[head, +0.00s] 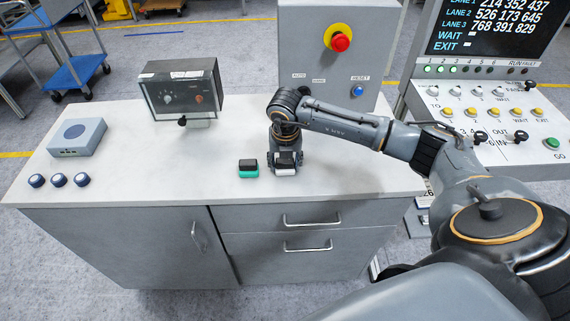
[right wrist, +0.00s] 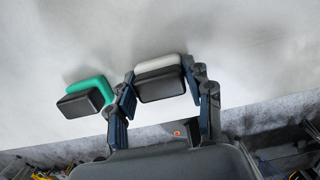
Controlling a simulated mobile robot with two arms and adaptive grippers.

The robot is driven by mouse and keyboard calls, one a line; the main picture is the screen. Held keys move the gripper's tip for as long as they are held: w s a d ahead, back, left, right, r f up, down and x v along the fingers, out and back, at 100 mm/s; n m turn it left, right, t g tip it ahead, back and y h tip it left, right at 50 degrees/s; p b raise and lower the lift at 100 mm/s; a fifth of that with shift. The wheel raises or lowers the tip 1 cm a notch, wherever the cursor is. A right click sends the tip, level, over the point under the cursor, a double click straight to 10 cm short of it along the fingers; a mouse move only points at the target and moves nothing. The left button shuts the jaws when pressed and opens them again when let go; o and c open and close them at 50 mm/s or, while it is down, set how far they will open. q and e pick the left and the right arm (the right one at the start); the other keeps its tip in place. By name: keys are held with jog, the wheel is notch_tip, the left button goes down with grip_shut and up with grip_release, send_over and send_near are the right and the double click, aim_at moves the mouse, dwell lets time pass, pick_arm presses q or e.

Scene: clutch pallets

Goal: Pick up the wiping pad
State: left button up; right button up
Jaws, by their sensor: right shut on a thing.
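Two small block-shaped pads with black tops sit side by side near the front edge of the white worktop (head: 215,181). One has a white base (head: 286,172) and the other a green base (head: 248,174). My right gripper (head: 285,161) points down at the white-based pad. In the right wrist view its two fingers (right wrist: 160,88) are closed on either side of the white-based pad's black top (right wrist: 161,86). The green-based pad (right wrist: 88,98) lies just outside the left finger. The pad looks to be at the worktop surface; I cannot tell whether it is lifted. My left gripper is out of view.
A grey box with a disc (head: 77,137) and several dark round knobs (head: 58,180) stand at the left. A dark instrument box (head: 180,89) is at the back. A panel with a red button (head: 340,42) stands behind my right arm. The front middle is clear.

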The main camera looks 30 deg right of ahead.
jog(key=shift+r+b, duration=0.5)
jog(key=shift+r, duration=0.15)
jog(key=shift+w+r+b, duration=0.1)
jog(key=shift+r+b, duration=0.4)
jog(key=shift+r, duration=0.2)
jog(key=s+a+r+b, duration=0.3)
jog(key=s+a+r, duration=0.3)
jog(key=s+r, duration=0.4)
jog(key=shift+s+a, duration=0.2)
jog(key=shift+s, duration=1.15)
jog(key=shift+r, duration=0.1)
jog(key=o, duration=0.5)
jog(key=c, duration=0.4)
jog(key=shift+o, duration=0.2)
